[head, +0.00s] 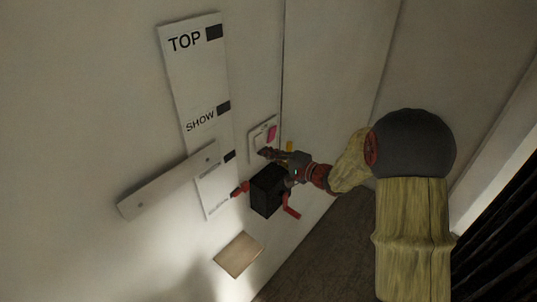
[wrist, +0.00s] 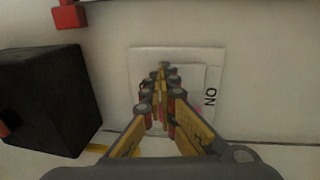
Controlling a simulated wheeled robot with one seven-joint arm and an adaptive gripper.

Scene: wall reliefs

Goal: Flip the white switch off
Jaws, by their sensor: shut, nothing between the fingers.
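The white switch (head: 257,137) is a pale plate on the wall, left of a vertical panel seam in the head view. A pink patch shows near its upper right. In the wrist view the switch plate (wrist: 139,62) lies straight ahead, with dark lettering reading "ON" sideways at its right side. My gripper (head: 264,152) is shut and empty, its tips at the lower part of the plate in the head view. In the wrist view my gripper (wrist: 163,68) covers the middle of the plate. The fingers hide much of the rocker, so its position and any contact are unclear.
A black box (head: 267,190) with red handles stands out from the wall just below the switch; it fills the left of the wrist view (wrist: 45,100).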

